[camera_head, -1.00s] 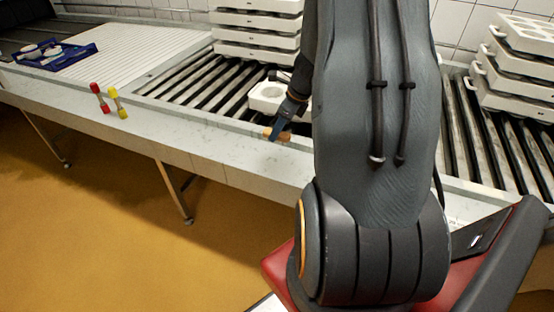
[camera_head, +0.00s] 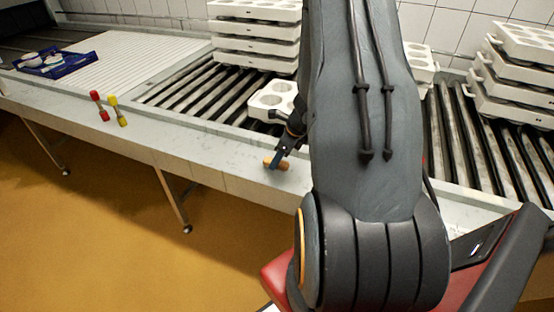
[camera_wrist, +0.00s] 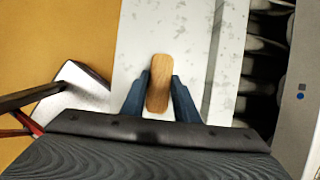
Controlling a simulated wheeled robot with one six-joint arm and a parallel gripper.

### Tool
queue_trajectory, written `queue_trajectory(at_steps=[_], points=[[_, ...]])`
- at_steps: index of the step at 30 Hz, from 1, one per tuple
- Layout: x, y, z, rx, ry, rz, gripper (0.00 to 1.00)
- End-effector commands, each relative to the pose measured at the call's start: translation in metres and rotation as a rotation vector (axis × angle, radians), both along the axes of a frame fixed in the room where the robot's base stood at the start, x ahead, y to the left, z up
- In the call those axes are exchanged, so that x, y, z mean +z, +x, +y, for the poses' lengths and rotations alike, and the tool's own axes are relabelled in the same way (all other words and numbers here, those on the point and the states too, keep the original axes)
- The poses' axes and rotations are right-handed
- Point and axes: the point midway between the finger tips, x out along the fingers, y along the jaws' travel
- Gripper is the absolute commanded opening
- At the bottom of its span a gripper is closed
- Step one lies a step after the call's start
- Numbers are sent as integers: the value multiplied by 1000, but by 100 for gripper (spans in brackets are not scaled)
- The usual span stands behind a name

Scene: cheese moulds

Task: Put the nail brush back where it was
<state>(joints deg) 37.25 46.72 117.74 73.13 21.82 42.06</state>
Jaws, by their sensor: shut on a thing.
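The nail brush (camera_head: 277,164) shows a rounded wooden body in the head view. In the wrist view its wooden back (camera_wrist: 159,84) lies between the two dark blue fingers. My gripper (camera_head: 276,160) is shut on it; the fingers also show in the wrist view (camera_wrist: 160,92). The brush is over the pale front ledge (camera_head: 225,160) of the counter. I cannot tell whether it touches the ledge. Its bristles are hidden.
A white mould (camera_head: 272,101) lies on the rollers just behind my gripper. Stacks of white moulds stand at the back (camera_head: 256,35) and at the right (camera_head: 515,75). A red item (camera_head: 100,106) and a yellow item (camera_head: 118,111) stand on the ledge; a blue tray (camera_head: 55,62) lies far left.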

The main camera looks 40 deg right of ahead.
Motion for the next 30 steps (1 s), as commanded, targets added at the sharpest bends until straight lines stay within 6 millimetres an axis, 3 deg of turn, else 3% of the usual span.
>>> queue_trajectory(at_steps=[4, 5, 8, 20, 30], points=[[-4, 0, 0, 0, 0, 0, 6], [-3, 0, 0, 0, 0, 0, 31], [-3, 0, 0, 0, 0, 0, 46], [2, 0, 0, 1, 0, 0, 46], [57, -19, -13, -1, -3, -4, 46]])
